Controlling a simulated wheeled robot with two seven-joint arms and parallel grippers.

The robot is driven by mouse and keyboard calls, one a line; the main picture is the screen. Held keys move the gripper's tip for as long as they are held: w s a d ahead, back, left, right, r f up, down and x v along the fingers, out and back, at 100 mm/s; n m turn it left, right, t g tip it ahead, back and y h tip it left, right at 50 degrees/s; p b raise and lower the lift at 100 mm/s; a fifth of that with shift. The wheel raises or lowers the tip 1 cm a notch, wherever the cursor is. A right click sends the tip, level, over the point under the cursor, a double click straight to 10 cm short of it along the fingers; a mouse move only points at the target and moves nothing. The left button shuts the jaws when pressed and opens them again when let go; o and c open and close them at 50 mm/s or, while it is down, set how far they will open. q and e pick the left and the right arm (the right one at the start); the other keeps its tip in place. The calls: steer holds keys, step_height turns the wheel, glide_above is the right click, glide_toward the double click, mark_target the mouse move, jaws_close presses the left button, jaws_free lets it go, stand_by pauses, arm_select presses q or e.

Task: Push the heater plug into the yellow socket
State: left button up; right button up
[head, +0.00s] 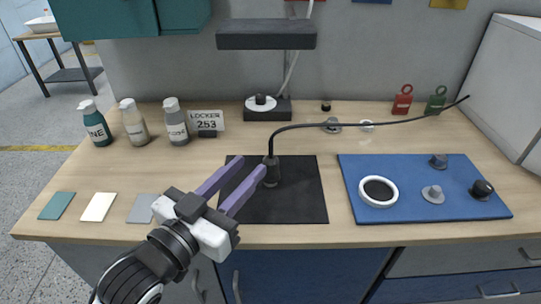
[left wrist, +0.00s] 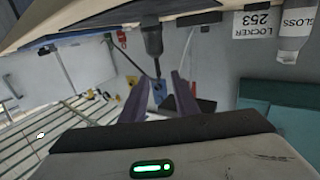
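The dark heater plug (head: 271,172) stands upright on the black mat (head: 295,205) in the head view. Its black cable rises from it and bends away to the right. The plug also shows as a dark shape ahead of the fingers in the left wrist view (left wrist: 153,42). My left gripper (head: 252,164) is open, with its purple fingers apart. Its right fingertip is close beside the plug; I cannot tell if they touch. A yellow square (head: 448,4), cut off at the top right of the wall, may be the yellow socket. My right gripper is not in view.
A blue mat (head: 420,210) at right holds a white ring (head: 378,191) and several small knobs. Bottles (head: 136,121) and a locker sign (head: 206,121) stand at back left. A dark shelf (head: 266,35) overhangs a black stand (head: 268,109). Color cards lie front left.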

mark_target(271, 158)
arm_select(q)
steer(key=p+x, duration=0.1)
steer(key=x, duration=0.8)
steer(key=shift+s+d+r, duration=0.1)
steer(key=shift+s+d, duration=0.05)
steer(key=shift+d, duration=0.05)
jaws_close()
